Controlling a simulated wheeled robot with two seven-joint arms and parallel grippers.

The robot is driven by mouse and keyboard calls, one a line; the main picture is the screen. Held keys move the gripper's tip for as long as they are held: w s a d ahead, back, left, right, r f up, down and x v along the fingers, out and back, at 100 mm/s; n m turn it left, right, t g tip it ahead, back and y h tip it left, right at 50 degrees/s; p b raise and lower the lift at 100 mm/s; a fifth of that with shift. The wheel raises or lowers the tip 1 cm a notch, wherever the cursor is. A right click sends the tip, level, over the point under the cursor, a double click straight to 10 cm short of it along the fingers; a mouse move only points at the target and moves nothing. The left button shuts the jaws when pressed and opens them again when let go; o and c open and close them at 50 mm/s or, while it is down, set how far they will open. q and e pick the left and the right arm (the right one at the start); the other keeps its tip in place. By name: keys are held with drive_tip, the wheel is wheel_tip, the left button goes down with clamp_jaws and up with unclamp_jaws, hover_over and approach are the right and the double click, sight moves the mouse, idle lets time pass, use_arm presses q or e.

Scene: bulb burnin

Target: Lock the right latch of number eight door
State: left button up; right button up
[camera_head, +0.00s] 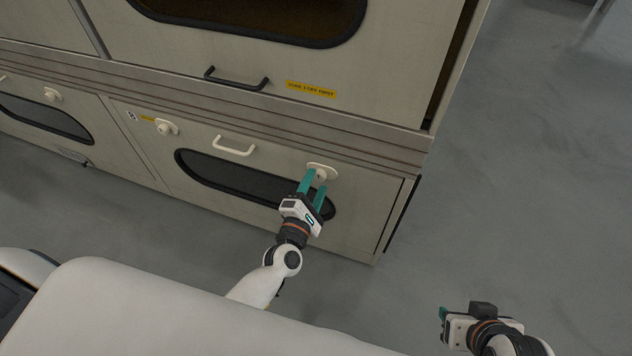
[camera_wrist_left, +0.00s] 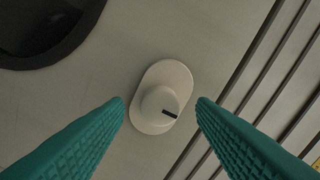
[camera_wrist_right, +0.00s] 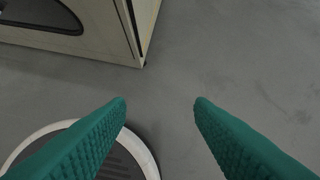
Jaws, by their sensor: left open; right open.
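The number eight door (camera_head: 351,226) is a beige lower panel with a dark oval window and a pale handle (camera_head: 234,146). Its right latch (camera_head: 321,172) is a cream knob on an oval plate near the upper right. In the left wrist view the latch knob (camera_wrist_left: 160,102) shows a dark slot mark, between the fingers and apart from both. My left gripper (camera_head: 313,184) is open in front of this latch, its green fingertips close to it. The door's left latch (camera_head: 167,127) is by the number label. My right gripper (camera_head: 443,314) is open and empty, away from the cabinet.
The upper door has a black handle (camera_head: 236,80) and a yellow label (camera_head: 310,89). Another lower door with a latch (camera_head: 53,94) is at the left. Grey floor (camera_head: 520,170) is clear right of the cabinet.

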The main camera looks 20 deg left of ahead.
use_arm(q)
drive_tip(key=s+p, duration=0.1)
drive_tip(key=s, duration=1)
drive_tip(key=shift+a, duration=0.2)
use_arm(e)
drive_tip(key=s+g, duration=0.1)
drive_tip(key=s+d+g, duration=0.1)
drive_tip(key=s, duration=0.1)
drive_tip(key=shift+s+f, duration=0.15)
drive_tip(key=shift+s, duration=0.1)
